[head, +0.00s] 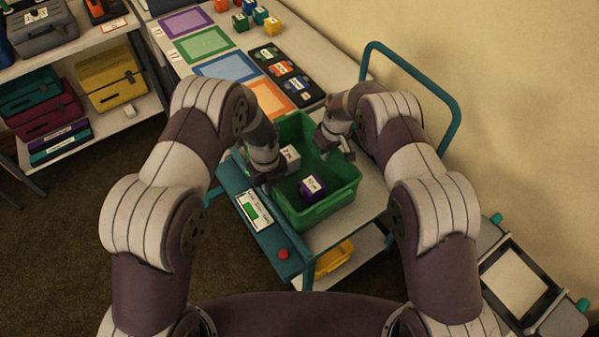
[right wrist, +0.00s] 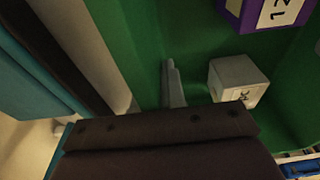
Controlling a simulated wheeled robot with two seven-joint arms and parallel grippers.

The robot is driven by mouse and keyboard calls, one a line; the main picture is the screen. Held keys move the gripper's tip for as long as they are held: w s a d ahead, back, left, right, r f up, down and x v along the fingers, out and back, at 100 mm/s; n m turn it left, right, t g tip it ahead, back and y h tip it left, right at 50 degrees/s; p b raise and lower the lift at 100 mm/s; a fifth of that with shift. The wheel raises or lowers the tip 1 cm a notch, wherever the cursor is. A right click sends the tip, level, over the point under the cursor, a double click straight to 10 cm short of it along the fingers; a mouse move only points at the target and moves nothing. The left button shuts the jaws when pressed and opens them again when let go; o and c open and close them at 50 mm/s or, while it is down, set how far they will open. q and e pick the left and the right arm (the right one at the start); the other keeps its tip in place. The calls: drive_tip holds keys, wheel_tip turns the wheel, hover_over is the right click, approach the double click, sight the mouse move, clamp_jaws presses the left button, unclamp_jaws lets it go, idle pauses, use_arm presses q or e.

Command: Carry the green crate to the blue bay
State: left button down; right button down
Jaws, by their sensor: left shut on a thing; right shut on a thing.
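The green crate (head: 325,209) stands on the teal-edged cart in front of me and also fills much of the right wrist view (right wrist: 138,40). Inside it are a light grey cube (head: 290,158) and a purple cube (head: 311,187), both with labels. My left gripper (head: 268,180) is shut on the crate's left side. My right gripper (head: 337,148) is shut on the crate's far right side; one of its fingers shows against the green wall in the right wrist view. The grip contacts are partly hidden. The blue bay (head: 227,67) is a blue-framed rectangle on the table beyond the cart.
The cart (head: 370,200) has a raised teal handle (head: 440,87), a display panel and a red button (head: 283,254). Purple, green and orange bays flank the blue one. A dark card panel (head: 287,76) and several cubes lie beside them. Shelves with cases stand left; a wall is right.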

use_arm(q)
drive_tip(key=shift+r, duration=0.1)
use_arm(e)
drive_tip(key=shift+r, duration=0.1)
